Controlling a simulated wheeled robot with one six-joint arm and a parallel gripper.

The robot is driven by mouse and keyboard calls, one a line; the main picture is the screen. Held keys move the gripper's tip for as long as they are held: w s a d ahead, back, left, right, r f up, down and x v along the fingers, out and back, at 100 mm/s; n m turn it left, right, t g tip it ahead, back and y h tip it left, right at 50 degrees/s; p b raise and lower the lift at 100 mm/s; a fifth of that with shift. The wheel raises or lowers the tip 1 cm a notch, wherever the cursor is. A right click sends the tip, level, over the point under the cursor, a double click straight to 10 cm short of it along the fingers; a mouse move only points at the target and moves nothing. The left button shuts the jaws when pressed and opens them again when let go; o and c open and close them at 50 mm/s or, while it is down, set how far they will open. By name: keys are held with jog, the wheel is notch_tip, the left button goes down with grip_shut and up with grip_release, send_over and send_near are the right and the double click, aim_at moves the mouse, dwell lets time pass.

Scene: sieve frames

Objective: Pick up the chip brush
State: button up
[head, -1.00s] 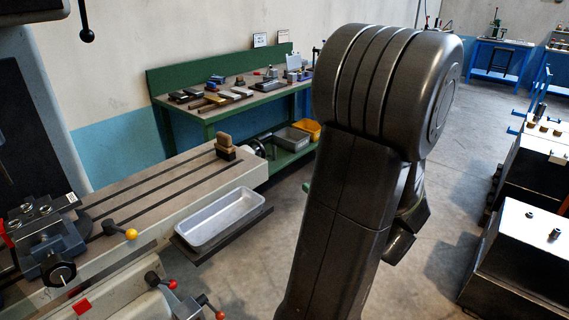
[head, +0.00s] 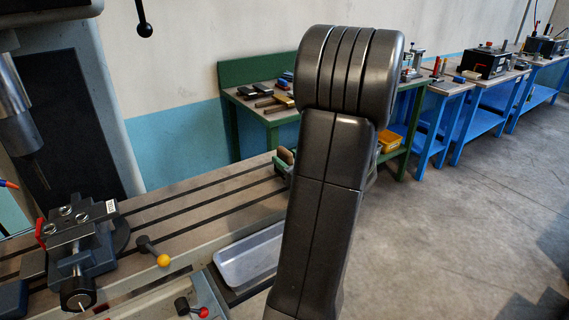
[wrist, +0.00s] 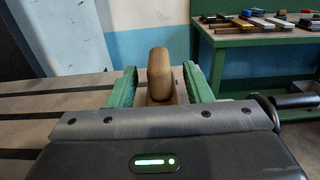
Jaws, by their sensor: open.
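The chip brush, with a rounded tan wooden body (wrist: 159,70), stands upright at the end of the slotted machine table (wrist: 60,105). In the head view, the brush (head: 287,155) shows only in part, beside my dark arm, which hides the area around it. My gripper (wrist: 159,72) has two green fingers, spread open in the wrist view. One finger is on each side of the brush, and gaps show between the fingers and its upper part. Its lower end is partly hidden behind the gripper's grey body.
A vise (head: 80,250) and a yellow-knobbed lever (head: 162,260) are at the left of the machine table. A pale metal tray (head: 248,258) sits along its front side. A green workbench (head: 240,72) with tools stands behind, and blue benches (head: 470,120) farther right.

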jog(key=shift+w+a, duration=0.1)
jog(key=shift+w, duration=0.05)
grip_shut()
notch_tip(320, 180, up, 10)
jog(key=shift+p, duration=0.7)
jog(key=shift+a, duration=0.1)
